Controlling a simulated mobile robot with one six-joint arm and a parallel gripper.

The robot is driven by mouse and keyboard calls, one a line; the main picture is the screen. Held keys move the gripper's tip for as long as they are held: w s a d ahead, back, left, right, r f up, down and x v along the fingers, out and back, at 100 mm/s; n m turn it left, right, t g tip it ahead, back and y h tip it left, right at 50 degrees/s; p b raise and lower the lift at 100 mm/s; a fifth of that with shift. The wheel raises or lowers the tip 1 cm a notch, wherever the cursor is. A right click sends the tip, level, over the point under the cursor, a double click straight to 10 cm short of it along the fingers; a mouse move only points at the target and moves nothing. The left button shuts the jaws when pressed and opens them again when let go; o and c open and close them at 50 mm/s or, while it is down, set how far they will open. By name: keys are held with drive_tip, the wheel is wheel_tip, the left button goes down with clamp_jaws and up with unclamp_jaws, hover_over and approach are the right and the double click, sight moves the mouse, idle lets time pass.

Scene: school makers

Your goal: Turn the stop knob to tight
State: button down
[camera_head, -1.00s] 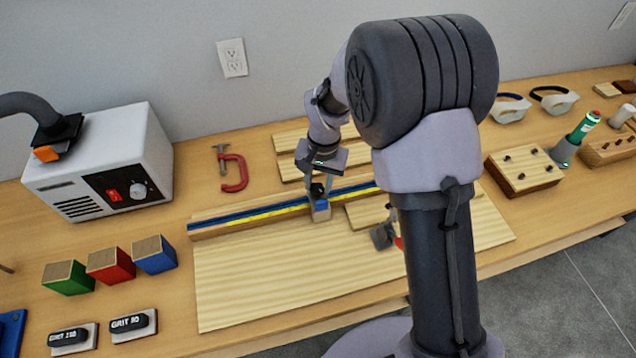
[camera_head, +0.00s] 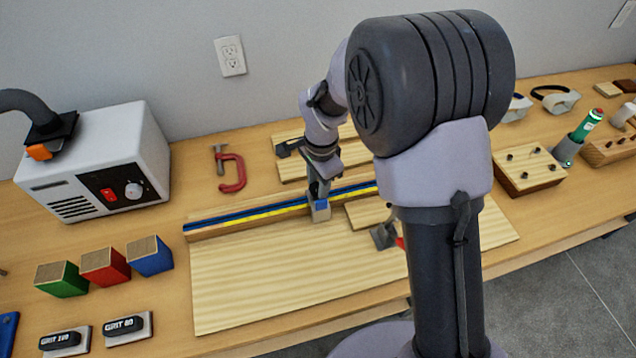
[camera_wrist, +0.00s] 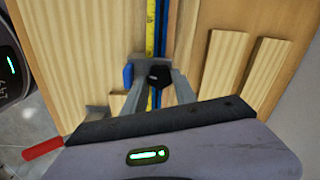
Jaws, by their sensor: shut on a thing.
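The stop knob (camera_wrist: 159,76) is a small black lobed knob on top of a grey stop block. The stop block (camera_head: 321,212), with a blue patch on its side, sits on the fence rail (camera_head: 250,213) with blue and yellow strips. My gripper (camera_wrist: 158,80) points down over the block and is shut on the knob, one finger on each side of it in the wrist view. In the head view my gripper (camera_head: 319,192) hides the knob. I cannot tell any tight mark.
A wooden board (camera_head: 270,280) lies in front of the rail. A red clamp (camera_head: 234,174) lies behind it. A toggle clamp with a red tip (camera_head: 385,236) stands to the right. A white machine (camera_head: 95,165) and coloured blocks (camera_head: 105,266) are at the left.

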drive_tip(key=shift+m, duration=0.3)
idle(0.4)
drive_tip(key=c, duration=1.3)
unclamp_jaws()
drive_tip(key=shift+o, duration=0.2)
wheel_tip(320, 180, up, 17)
drive_tip(key=s+p, duration=0.1)
drive_tip(key=p, duration=0.5)
drive_tip(key=shift+d+r, duration=0.2)
drive_tip(key=shift+d, duration=0.1)
